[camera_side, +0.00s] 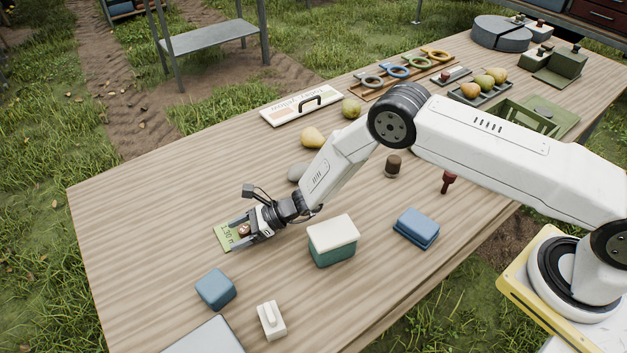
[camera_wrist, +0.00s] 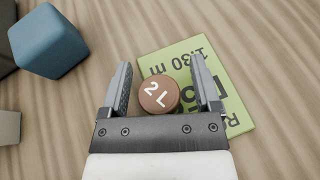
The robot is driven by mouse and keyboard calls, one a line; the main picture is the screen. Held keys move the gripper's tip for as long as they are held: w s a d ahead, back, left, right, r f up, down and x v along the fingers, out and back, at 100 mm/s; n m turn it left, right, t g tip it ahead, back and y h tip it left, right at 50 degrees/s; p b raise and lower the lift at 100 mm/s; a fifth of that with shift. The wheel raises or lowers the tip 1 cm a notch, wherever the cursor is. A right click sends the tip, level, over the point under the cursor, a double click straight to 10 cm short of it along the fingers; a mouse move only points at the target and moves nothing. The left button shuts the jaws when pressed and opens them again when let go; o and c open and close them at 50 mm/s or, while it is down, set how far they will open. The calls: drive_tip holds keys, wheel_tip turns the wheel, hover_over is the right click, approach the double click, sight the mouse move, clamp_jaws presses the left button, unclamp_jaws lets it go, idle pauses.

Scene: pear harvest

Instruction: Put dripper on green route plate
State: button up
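The dripper, a small round brown piece marked "2 L" (camera_wrist: 159,95), is between the fingers of my gripper (camera_wrist: 161,62). A gap shows on both sides of it, so the fingers are open around it. The green route plate (camera_wrist: 232,112) lies flat on the table under the right finger. From above, the dripper overlaps the plate's left edge; I cannot tell how fully it rests on it. In the side view my gripper (camera_side: 233,235) is low at the plate (camera_side: 222,238), with the dripper (camera_side: 244,229) between its fingers.
A blue block (camera_side: 216,289) and a white-lidded green box (camera_side: 333,240) stand near my gripper. A grey stone (camera_side: 297,172), pears (camera_side: 312,138) and a dark brown cylinder (camera_side: 393,166) lie farther back. The table's left part is clear.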

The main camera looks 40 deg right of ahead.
drive_tip(key=shift+r, duration=0.2)
drive_tip(key=shift+v, duration=5.95)
drive_tip(key=shift+s+f, duration=0.1)
drive_tip(key=shift+s+d+r+n+g, duration=0.15)
drive_tip(key=shift+s+r+n+g, duration=0.3)
drive_tip(key=shift+r+n, duration=0.15)
drive_tip(key=s+d+r+n+g+h, duration=0.1)
drive_tip(key=s+d+r+n, duration=0.1)
drive_tip(key=s+n, duration=0.1)
drive_tip(key=s+d+r+n+g+h, duration=0.2)
drive_tip(key=s+r+n, duration=0.1)
drive_tip(key=s+d+r+n+g+h, duration=0.1)
drive_tip(key=s+d+r+n+h, duration=0.1)
drive_tip(key=s+d+r+n, duration=0.1)
drive_tip(key=shift+s+n+g, duration=0.25)
drive_tip(key=shift+s+n, duration=0.05)
drive_tip(key=shift+s, duration=0.25)
drive_tip(key=s+d+r+n+t+h, duration=0.3)
drive_tip(key=s+d+r+n+h, duration=0.4)
drive_tip(key=d+n, duration=0.4)
drive_tip(key=shift+s+d+r+n, duration=0.4)
drive_tip(key=shift+s+d+r, duration=0.2)
drive_tip(key=shift+s+d, duration=0.45)
